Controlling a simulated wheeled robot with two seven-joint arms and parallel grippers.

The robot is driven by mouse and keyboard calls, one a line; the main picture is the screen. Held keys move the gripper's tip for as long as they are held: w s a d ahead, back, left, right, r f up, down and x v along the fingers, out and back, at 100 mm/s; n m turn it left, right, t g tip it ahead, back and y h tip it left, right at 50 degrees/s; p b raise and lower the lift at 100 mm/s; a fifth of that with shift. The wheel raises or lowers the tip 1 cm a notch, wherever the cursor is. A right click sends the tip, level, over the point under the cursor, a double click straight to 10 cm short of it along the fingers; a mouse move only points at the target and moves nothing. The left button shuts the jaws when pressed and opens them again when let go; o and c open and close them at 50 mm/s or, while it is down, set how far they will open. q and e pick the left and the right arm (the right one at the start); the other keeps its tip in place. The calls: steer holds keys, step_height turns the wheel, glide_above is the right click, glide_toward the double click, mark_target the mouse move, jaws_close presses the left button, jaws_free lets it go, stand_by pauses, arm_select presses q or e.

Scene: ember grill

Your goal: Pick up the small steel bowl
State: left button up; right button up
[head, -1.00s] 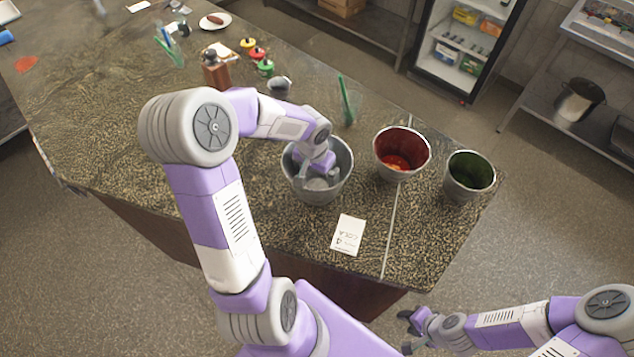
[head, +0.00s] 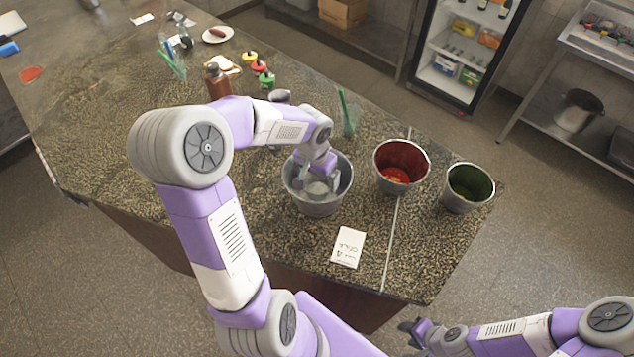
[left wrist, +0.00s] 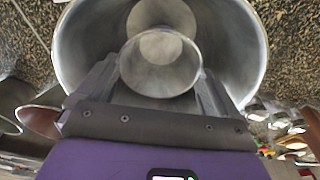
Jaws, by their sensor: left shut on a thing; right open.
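The small steel bowl (left wrist: 160,80) is between the two fingers of my left gripper in the left wrist view. In the head view it shows as a pale grey shape (head: 318,189) inside a larger steel bucket (head: 300,202). My left gripper (head: 316,180) reaches down into that bucket and is shut on the small bowl. The bucket's wall (left wrist: 235,45) surrounds it in the left wrist view. I cannot tell whether the bowl touches the bucket's floor. My right gripper (head: 412,331) is open and empty, low at the picture's bottom, off the counter.
A red-lined bucket (head: 388,158) and a green-lined bucket (head: 458,200) stand to the right. A white card (head: 348,247) lies in front. A glass with a green straw (head: 348,118), a brown bottle (head: 218,82) and small colored-lidded containers (head: 259,68) stand behind.

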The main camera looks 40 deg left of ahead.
arm_select(q)
step_height(320, 180, up, 6)
step_height(320, 180, up, 9)
steer(key=p, duration=1)
glide_above(317, 192)
steer(key=shift+f, duration=0.15)
